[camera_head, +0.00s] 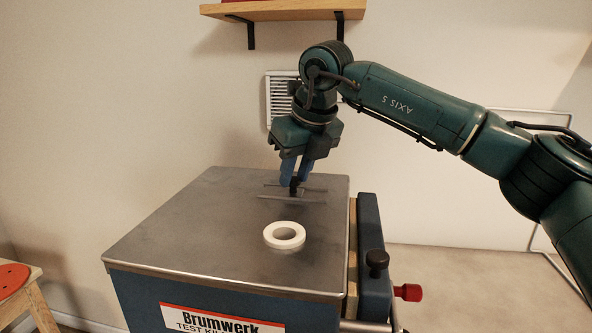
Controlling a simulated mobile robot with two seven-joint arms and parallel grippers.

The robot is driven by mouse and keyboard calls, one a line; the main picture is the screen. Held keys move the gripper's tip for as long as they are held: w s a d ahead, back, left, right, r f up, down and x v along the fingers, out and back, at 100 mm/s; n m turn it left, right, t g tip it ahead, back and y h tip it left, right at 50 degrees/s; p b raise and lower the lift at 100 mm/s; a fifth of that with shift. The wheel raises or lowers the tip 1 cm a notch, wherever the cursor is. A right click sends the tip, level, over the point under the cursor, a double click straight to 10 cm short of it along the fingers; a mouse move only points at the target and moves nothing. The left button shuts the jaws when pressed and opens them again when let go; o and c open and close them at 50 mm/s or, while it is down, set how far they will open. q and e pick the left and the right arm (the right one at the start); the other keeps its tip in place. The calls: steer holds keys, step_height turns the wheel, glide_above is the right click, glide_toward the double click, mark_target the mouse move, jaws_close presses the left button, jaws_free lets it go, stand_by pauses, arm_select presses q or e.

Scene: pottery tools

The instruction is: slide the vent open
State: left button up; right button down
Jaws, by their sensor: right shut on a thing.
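The vent (275,197) is a small flat slide between two thin rails on the steel top of the kiln (180,235), toward its back right. A small dark knob (294,188) stands up from it. My right gripper (294,182) points down from above, with its blue fingers shut on the knob. The fingers partly hide the knob and the slide, so I cannot tell how far the vent is open. My left gripper is not in view.
A white ring (270,240) lies flat on the kiln top in front of the vent. A wall grille (275,98) and a wooden shelf (290,10) are behind. A stool (20,295) stands at left.

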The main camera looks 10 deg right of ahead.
steer(key=shift+s+d+f+b, duration=0.1)
steer(key=shift+d+b, duration=0.2)
steer(key=d, duration=0.1)
steer(key=s+d+b, duration=0.1)
steer(key=d, duration=0.1)
steer(key=shift+s+d, duration=0.25)
steer(key=shift+d, duration=0.1)
steer(key=c, duration=1.2)
jaws_free()
steer(key=shift+d, duration=0.1)
steer(key=shift+o, duration=0.2)
steer(key=b+v, duration=0.1)
steer(key=v, duration=1.2)
steer(key=shift+r, duration=0.2)
steer(key=shift+s, duration=0.1)
